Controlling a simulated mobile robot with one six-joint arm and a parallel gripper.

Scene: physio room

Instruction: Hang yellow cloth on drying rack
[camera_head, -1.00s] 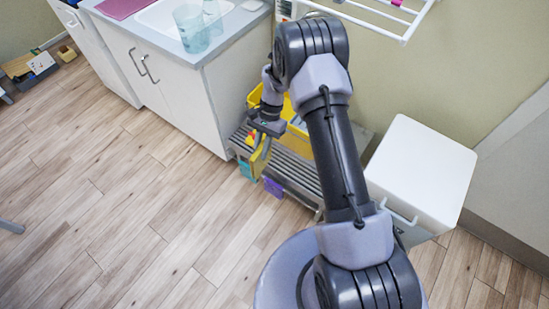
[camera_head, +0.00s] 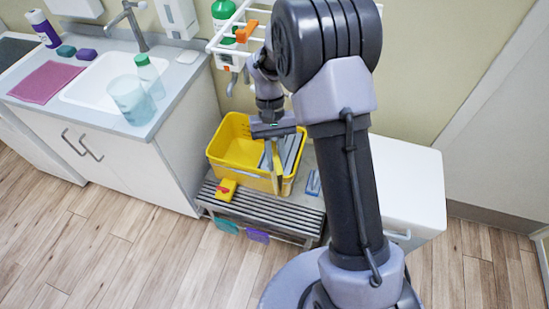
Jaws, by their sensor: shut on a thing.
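My gripper (camera_head: 274,137) is shut on the yellow cloth (camera_head: 278,165), which hangs down from it as a narrow strip. The cloth is in front of the yellow tub (camera_head: 225,159) in this view; I cannot tell whether it touches the tub. The white drying rack (camera_head: 226,46) is on the wall, above and to the left of my gripper. My arm hides the rack's right part.
The tub stands on a slatted bench (camera_head: 260,207) with a small yellow item (camera_head: 226,190) beside it. A sink counter (camera_head: 185,75) with a clear container (camera_head: 131,99) is at left. A white cabinet (camera_head: 407,185) stands at right. The floor in front is clear.

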